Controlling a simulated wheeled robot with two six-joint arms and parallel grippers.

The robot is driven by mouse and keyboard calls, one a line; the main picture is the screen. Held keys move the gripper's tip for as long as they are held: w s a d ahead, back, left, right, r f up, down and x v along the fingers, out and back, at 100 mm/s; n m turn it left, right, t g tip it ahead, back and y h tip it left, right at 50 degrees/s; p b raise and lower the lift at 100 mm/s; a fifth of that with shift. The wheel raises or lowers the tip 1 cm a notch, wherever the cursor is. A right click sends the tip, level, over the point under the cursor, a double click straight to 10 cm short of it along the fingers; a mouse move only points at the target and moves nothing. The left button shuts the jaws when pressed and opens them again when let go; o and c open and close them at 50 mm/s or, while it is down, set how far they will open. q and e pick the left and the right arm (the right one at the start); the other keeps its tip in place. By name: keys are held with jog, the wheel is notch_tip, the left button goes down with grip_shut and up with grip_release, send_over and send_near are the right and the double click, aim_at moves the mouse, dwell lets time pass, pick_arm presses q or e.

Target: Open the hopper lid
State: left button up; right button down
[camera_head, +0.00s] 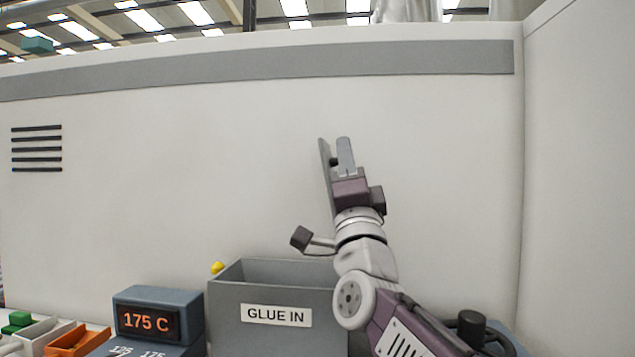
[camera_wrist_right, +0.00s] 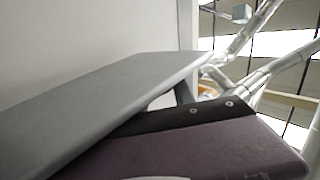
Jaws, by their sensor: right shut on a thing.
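The grey hopper (camera_head: 270,318) labelled GLUE IN stands at the bottom centre of the head view, and its top is uncovered on the visible side. The grey lid (camera_head: 325,170) stands nearly upright above the hopper's right side, seen almost edge-on. In the right wrist view the lid (camera_wrist_right: 110,88) is a broad grey plate along my gripper. My right gripper (camera_head: 345,153) is raised, pointing up, shut on the lid at its right side. The lid's lower end and any hinge are hidden behind my arm. My left gripper is not in view.
A blue box (camera_head: 158,318) with a 175 C display stands left of the hopper. Orange (camera_head: 78,342) and white (camera_head: 40,333) bins and green blocks lie at the far left. A yellow knob (camera_head: 217,268) shows behind the hopper. A large white panel (camera_head: 200,160) closes off the back.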

jog(key=shift+s+d+f+b, duration=0.1)
jog(key=shift+d+b, duration=0.2)
jog(key=shift+d, duration=0.35)
jog(key=shift+s+d+f+b, duration=0.1)
jog(key=shift+d+b, duration=0.2)
jog(key=shift+d, duration=0.3)
jog(key=c, duration=1.1)
grip_release()
jog(key=shift+d, duration=0.1)
jog(key=shift+s, duration=0.1)
jog(key=b+v, duration=0.3)
jog(key=v, duration=0.6)
jog(key=shift+r, duration=0.1)
